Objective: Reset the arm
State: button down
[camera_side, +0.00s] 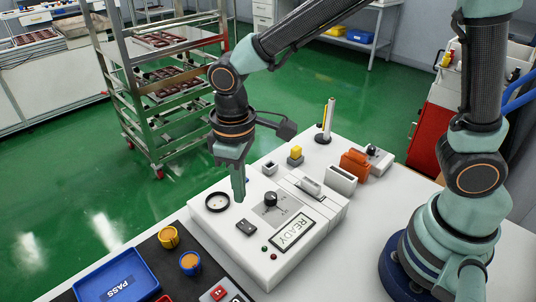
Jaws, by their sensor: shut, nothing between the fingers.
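My gripper (239,198) is shut and empty. It points straight down above the left part of a white test unit (285,258). Its tips are just right of a round black-rimmed well (217,202) in the picture; whether they touch the surface I cannot tell. The unit carries a black knob (271,199), a small black switch (246,226) and a display (293,235) that reads READY. A red and a green light sit beside the display.
A blue PASS tray (117,279) and two orange-yellow cups (168,237) (190,263) stand on a dark mat at the front left. An orange block (354,164), a yellow-topped button (295,154) and an upright pen holder (326,122) stand behind the unit. A metal rack (160,90) stands on the floor.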

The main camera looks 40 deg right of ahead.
jog(key=s+d+r+m+t, duration=0.2)
jog(key=d+r, duration=0.3)
jog(key=d, duration=0.4)
jog(key=s+d+r+m+t, duration=0.1)
jog(key=d+r+m+t, duration=0.2)
jog(key=d+r, duration=0.3)
jog(key=d+m, duration=0.1)
jog(key=d, duration=0.3)
jog(key=shift+s+r+t, duration=0.3)
jog(key=shift+s, duration=0.05)
